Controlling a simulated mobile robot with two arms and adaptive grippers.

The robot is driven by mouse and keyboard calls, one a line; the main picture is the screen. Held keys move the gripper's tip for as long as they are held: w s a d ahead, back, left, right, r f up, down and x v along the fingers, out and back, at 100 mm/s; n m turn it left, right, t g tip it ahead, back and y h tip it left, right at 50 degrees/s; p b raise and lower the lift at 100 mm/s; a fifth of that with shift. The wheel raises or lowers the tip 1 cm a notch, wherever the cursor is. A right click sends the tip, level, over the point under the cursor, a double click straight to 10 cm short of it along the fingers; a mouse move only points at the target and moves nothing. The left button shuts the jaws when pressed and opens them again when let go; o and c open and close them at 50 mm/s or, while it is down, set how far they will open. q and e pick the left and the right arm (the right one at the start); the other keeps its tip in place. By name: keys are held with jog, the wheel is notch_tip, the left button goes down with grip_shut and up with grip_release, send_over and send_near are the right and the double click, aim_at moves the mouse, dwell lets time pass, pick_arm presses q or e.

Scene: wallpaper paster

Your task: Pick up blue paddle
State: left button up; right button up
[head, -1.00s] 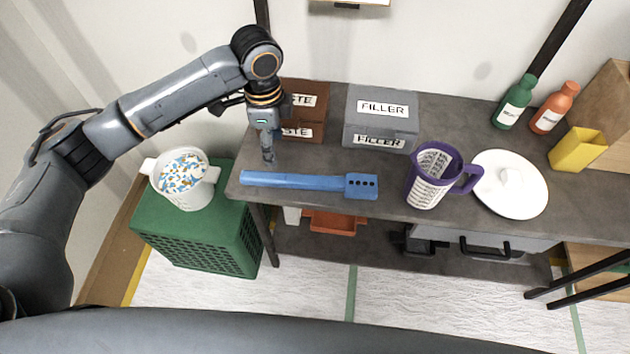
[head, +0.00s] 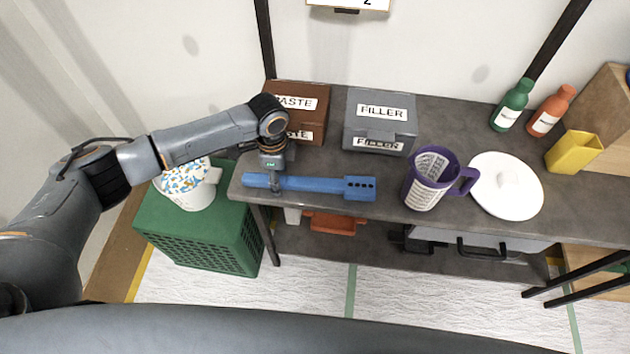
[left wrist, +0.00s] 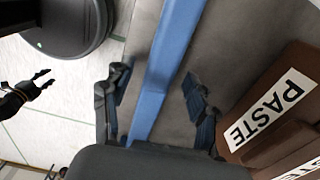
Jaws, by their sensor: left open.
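The blue paddle (head: 325,186) lies flat along the front edge of the grey table, its wide end with holes to the right. My left gripper (head: 275,186) is over its handle near the left end. In the left wrist view, the paddle handle (left wrist: 168,62) runs between the two open fingers of my left gripper (left wrist: 158,108), with a gap on each side. Whether the fingers reach down around the handle is hard to tell. My right gripper is not in the head view; a dark gripper shape (left wrist: 28,92) shows at the left of the left wrist view, small and with its jaws apart.
A brown paste box (head: 312,98) stands just behind the handle, with a grey filler box (head: 380,118) right of it. A purple measuring jug (head: 432,180) and white lid (head: 507,187) stand further right.

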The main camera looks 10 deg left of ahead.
pick_arm(q)
jog(key=shift+f, duration=0.45)
jog(key=shift+c, duration=0.4)
grip_shut()
jog(key=shift+r, duration=0.15)
jog(key=shift+r+b, duration=0.35)
jog(key=shift+r, duration=0.2)
jog(key=s+d+r+b, duration=0.2)
jog(key=s+r, duration=0.9)
jog(key=s, duration=0.2)
jog(key=shift+s+d+r, duration=0.35)
jog(key=shift+s+r, duration=0.05)
